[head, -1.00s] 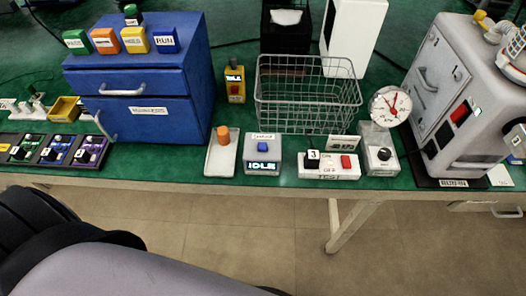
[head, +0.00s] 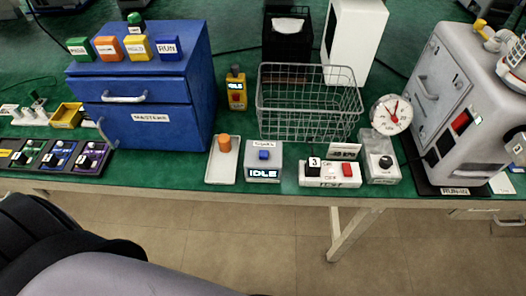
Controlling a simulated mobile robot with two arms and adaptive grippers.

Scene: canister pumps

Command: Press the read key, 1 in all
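No key's label can be clearly read as "read". A grey box (head: 263,173) with a blue button (head: 264,155) stands at the table's front; its display says IDLE and its small label is too blurred to read. Neither gripper is in view; part of my arm shows at lower left.
A wire basket (head: 310,113) stands behind the white switch block (head: 318,182). A tray (head: 222,172) with an orange-topped piece is left of the grey box. A dial gauge (head: 391,113) and a large grey machine (head: 450,100) stand at right. Several small modules (head: 50,157) line the left front.

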